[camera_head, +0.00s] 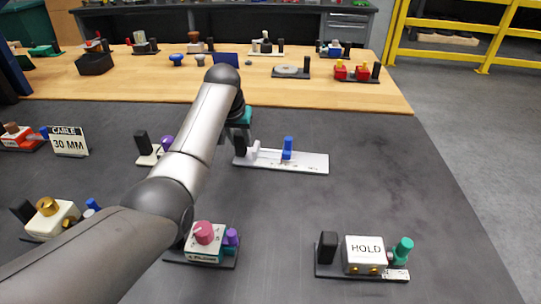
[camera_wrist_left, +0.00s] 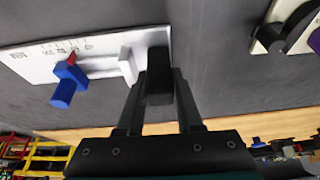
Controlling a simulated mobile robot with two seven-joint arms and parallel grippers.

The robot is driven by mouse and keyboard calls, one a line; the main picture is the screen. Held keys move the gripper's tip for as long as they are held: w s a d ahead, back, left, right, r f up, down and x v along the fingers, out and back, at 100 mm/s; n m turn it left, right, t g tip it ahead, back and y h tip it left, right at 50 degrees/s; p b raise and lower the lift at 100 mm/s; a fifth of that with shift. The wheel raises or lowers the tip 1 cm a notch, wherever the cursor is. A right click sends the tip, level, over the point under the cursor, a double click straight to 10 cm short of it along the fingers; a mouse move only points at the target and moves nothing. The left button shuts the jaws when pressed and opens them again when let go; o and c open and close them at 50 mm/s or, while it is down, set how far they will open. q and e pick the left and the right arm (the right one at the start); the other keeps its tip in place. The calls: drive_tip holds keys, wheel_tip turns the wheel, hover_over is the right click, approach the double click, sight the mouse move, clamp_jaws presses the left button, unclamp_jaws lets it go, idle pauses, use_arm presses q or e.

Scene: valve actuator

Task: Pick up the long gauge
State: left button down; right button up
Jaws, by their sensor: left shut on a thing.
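The long gauge (camera_head: 305,161) is a long white plate with a blue slider and a white fixed jaw, on the dark mat at the middle of the head view. It also shows in the left wrist view (camera_wrist_left: 35,62), with small markings along its edge. A black block (camera_wrist_left: 160,75) stands at its end by the white jaw. My left gripper (camera_wrist_left: 160,98) is shut on this black block. In the head view my left arm reaches over the mat, and my left gripper (camera_head: 240,138) is mostly hidden behind it at the gauge's left end. My right gripper is not in view.
A small device with a purple knob (camera_head: 166,142) stands just left of the gauge. A pink-knob box (camera_head: 204,236) and a HOLD box (camera_head: 364,254) are nearer. A CABLE 30 MM sign (camera_head: 69,142) is at left. The mat right of the gauge is clear.

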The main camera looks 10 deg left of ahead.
use_arm(q)
drive_tip(key=shift+r, duration=0.15)
wheel_tip(320, 180, up, 8)
drive_tip(key=shift+r, duration=0.25)
drive_tip(key=shift+f, duration=4.4)
